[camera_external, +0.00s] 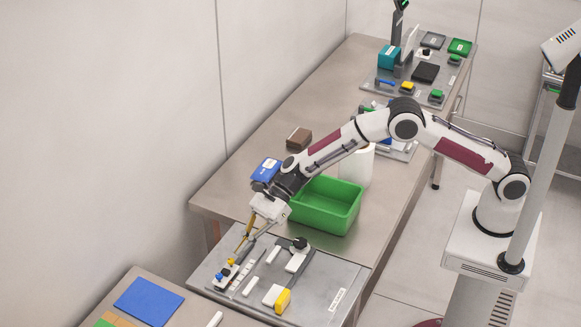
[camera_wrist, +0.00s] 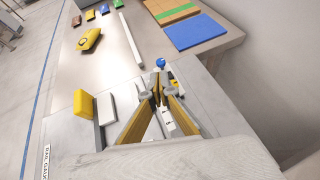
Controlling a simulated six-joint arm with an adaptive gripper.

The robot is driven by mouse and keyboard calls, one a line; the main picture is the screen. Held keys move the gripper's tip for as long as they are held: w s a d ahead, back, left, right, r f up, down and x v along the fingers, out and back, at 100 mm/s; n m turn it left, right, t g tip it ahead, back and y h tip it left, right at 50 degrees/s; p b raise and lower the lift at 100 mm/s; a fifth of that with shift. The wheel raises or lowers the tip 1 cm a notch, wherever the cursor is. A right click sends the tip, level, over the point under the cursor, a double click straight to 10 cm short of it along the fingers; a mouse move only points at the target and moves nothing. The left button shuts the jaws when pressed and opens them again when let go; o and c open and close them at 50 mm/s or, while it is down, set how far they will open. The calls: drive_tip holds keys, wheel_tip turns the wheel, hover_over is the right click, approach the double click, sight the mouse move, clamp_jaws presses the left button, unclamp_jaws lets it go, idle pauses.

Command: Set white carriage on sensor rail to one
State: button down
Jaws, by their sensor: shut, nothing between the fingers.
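My gripper (camera_external: 238,249) is shut and empty, pointing down at the left part of the grey board. Its fingertips also meet in the wrist view (camera_wrist: 156,84). Right by the tips is the sensor rail area, with a light scale strip (camera_external: 243,277) bearing dark marks. A small white piece (camera_external: 224,273), possibly the white carriage, sits beside the strip. A blue knob (camera_external: 232,261) stands near it and shows just past the fingertips in the wrist view (camera_wrist: 160,62). The fingers hide part of the rail, so I cannot tell the carriage's setting or whether the fingers touch it.
The grey board (camera_external: 322,277) also holds a yellow block (camera_external: 283,301), a black knob (camera_external: 300,244) and white bars (camera_external: 273,254). A green bin (camera_external: 325,205) stands behind it, with a blue box (camera_external: 266,170) to its left. A blue mat (camera_external: 149,301) lies on the nearer table.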

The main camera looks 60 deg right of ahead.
drive_tip(key=v, duration=0.3)
drive_tip(key=shift+s+d+r, duration=0.1)
drive_tip(key=shift+d+r, duration=0.05)
drive_tip(key=shift+d, duration=0.05)
idle(0.7)
